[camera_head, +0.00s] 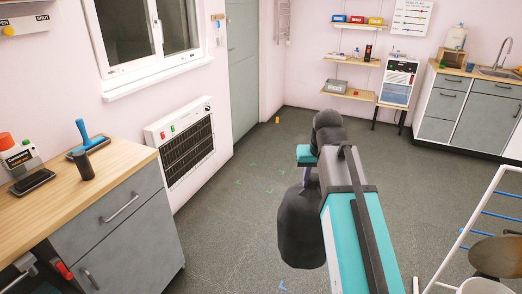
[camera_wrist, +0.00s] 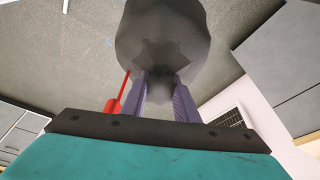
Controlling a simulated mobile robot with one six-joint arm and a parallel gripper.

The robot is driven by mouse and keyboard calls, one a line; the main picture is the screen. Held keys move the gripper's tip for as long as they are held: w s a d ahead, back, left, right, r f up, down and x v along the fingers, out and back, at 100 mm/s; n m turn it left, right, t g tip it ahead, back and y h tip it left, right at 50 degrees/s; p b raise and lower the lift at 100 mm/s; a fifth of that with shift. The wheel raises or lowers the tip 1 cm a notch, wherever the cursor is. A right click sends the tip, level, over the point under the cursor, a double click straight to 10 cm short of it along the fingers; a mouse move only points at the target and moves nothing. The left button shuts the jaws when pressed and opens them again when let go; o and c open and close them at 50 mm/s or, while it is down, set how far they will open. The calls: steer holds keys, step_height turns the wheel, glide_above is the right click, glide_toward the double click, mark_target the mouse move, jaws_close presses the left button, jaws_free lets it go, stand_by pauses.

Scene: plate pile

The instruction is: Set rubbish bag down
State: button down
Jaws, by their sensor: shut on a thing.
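The rubbish bag (camera_head: 302,230) is a dark grey, rounded, lumpy sack. In the head view it hangs over the grey floor, below my gripper (camera_head: 306,180). In the wrist view the bag (camera_wrist: 165,35) fills the top middle, with its gathered neck between the two purple fingers of my gripper (camera_wrist: 160,98). The fingers are shut on that neck. My teal arm hides part of the floor to the right of the bag. I cannot tell how far the bag's underside is from the floor.
Green corner marks (camera_head: 268,190) and a blue mark (camera_head: 283,286) are on the floor (camera_head: 225,235). A wooden-topped counter (camera_head: 125,160) stands left, by a wall heater (camera_head: 182,145). A white rack (camera_head: 472,222) stands right. A red-handled thing (camera_wrist: 113,105) shows beside the fingers.

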mark_target(314, 193)
steer(key=shift+s+d+r, duration=0.1)
steer(key=shift+s+d, duration=0.1)
steer(key=shift+s, duration=1.35)
steer(key=shift+d, duration=0.15)
